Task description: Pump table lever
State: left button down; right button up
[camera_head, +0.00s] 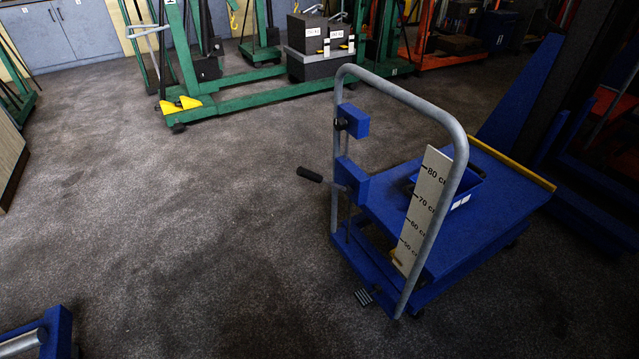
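A blue lift table trolley (495,205) with a grey tubular push handle (430,100) stands on the floor right of centre. A lever with a black grip (309,174) sticks out to the left from a blue block (352,181) on the handle's left post. A ribbed foot pedal (364,297) sits low at the trolley's near side. A height scale (424,210) marked in centimetres stands upright inside the handle. A small blue bin (463,189) is on the tabletop. Neither of my grippers shows in the head view.
Green lifting equipment (250,99) with yellow pedals (180,104) stands at the back, with dark weight boxes (318,58) on it. A large blue frame (525,95) stands behind the trolley at right. Blue cabinets (60,30) line the back left. The carpet left of the trolley is clear.

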aim_at(302, 172)
jog(key=k, duration=1.3)
jog(key=z, duration=0.6)
jog(key=i, duration=0.55)
jog(key=z, duration=0.55)
jog(key=i, duration=0.7)
jog(key=u, duration=0.3)
